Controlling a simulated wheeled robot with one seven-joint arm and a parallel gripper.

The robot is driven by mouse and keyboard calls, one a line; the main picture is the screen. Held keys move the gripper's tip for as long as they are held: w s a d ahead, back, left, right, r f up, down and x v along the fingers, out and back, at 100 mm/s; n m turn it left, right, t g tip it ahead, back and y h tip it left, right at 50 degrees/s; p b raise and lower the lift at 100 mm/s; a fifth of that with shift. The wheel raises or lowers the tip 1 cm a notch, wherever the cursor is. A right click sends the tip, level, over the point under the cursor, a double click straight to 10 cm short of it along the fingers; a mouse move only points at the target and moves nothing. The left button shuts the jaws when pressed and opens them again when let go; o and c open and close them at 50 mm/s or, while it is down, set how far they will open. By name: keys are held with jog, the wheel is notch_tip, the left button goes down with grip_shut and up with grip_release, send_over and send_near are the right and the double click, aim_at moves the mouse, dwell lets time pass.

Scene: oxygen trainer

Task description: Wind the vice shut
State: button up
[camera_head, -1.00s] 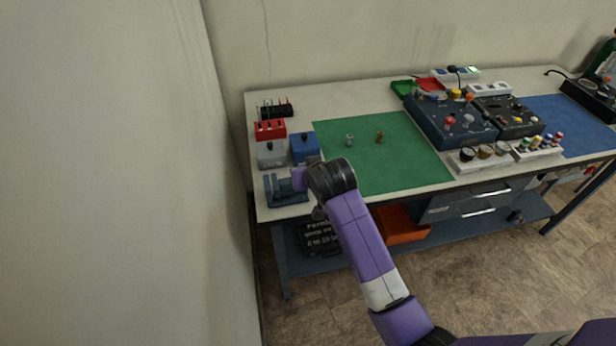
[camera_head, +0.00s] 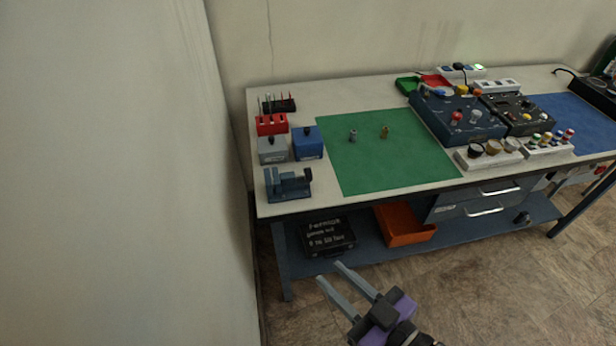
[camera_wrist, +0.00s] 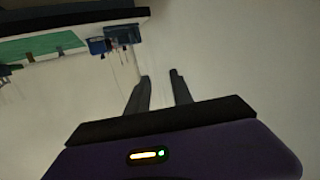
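The blue-grey vice (camera_head: 287,185) stands at the front left corner of the bench, left of the green mat. Its handle cannot be made out clearly. In the head view my gripper (camera_head: 330,272) is low in front of the bench, below and to the right of the vice and clear of it. Its two fingers are apart with nothing between them. In the wrist view the gripper's fingers (camera_wrist: 160,76) are also spread and empty, pointing at a plain wall. Part of the bench shows tilted at the upper left there.
A grey box (camera_head: 271,150) and a blue box (camera_head: 308,143) stand behind the vice, with a red block (camera_head: 271,124) further back. Two small fittings stand on the green mat (camera_head: 400,165). An orange bin (camera_head: 405,228) and a black case (camera_head: 326,236) sit on the lower shelf.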

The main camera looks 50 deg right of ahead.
jog(key=s+a+b, duration=0.2)
jog(key=s+b, duration=0.1)
jog(key=s, duration=0.3)
jog(key=m+g+h+b, duration=0.1)
jog(key=m+h+b, duration=0.6)
jog(key=b, duration=0.9)
send_near(309, 179)
jog(key=w+n+h, duration=0.1)
jog(key=w, duration=0.3)
jog(key=shift+w+d+f, duration=0.1)
jog(key=shift+d, duration=0.45)
jog(key=shift+w+d+f, duration=0.1)
jog(key=shift+d+f, duration=0.05)
jog(key=shift+d, duration=0.35)
jog(key=x, duration=0.7)
jog(key=shift+d+p, duration=0.2)
jog(key=shift+p, duration=0.15)
jog(key=shift+c, duration=0.5)
grip_shut()
